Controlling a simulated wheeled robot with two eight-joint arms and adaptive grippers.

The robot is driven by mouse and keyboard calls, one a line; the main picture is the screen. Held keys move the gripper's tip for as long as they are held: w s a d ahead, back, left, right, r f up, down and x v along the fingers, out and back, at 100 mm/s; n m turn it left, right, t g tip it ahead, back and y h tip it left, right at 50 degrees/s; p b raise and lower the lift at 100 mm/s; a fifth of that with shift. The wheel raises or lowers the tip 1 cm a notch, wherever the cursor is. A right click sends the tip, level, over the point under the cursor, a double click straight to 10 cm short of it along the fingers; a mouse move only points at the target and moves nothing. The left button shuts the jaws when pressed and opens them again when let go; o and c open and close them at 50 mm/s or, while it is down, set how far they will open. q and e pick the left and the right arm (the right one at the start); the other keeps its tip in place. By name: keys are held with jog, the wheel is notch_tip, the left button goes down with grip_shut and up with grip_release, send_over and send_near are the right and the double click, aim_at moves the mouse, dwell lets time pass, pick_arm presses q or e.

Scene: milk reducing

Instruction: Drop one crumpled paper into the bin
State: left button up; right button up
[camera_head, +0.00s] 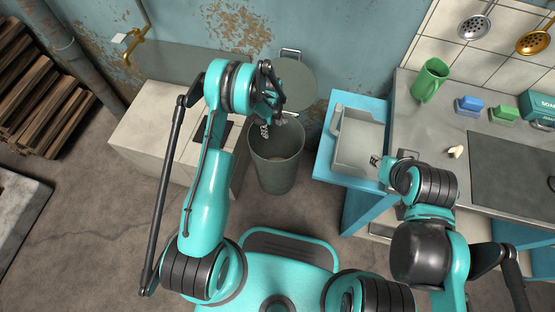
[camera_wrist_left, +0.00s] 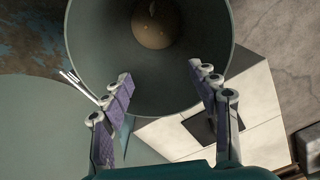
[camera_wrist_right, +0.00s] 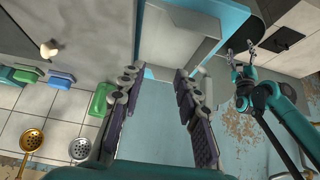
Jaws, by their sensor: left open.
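The grey-green bin (camera_head: 277,172) stands open on the floor against the wall. My left gripper (camera_head: 270,126) is above its mouth, with open jaws and nothing seen between them. In the left wrist view, the bin (camera_wrist_left: 90,45) opens beyond the fingertips (camera_wrist_left: 160,75). My right gripper (camera_wrist_right: 158,75) is open and empty near the grey tray (camera_head: 340,118).
A round lid (camera_head: 296,85) is behind the bin. A pale cabinet (camera_head: 150,145) stands left of it. The counter (camera_head: 405,120) holds a green mug (camera_head: 429,80), a blue sponge (camera_head: 469,105) and a green one (camera_head: 504,114). Ladles hang above.

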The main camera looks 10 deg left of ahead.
pick_arm(q)
notch_tip(320, 180, up, 12)
dwell(0.4)
dwell(0.3)
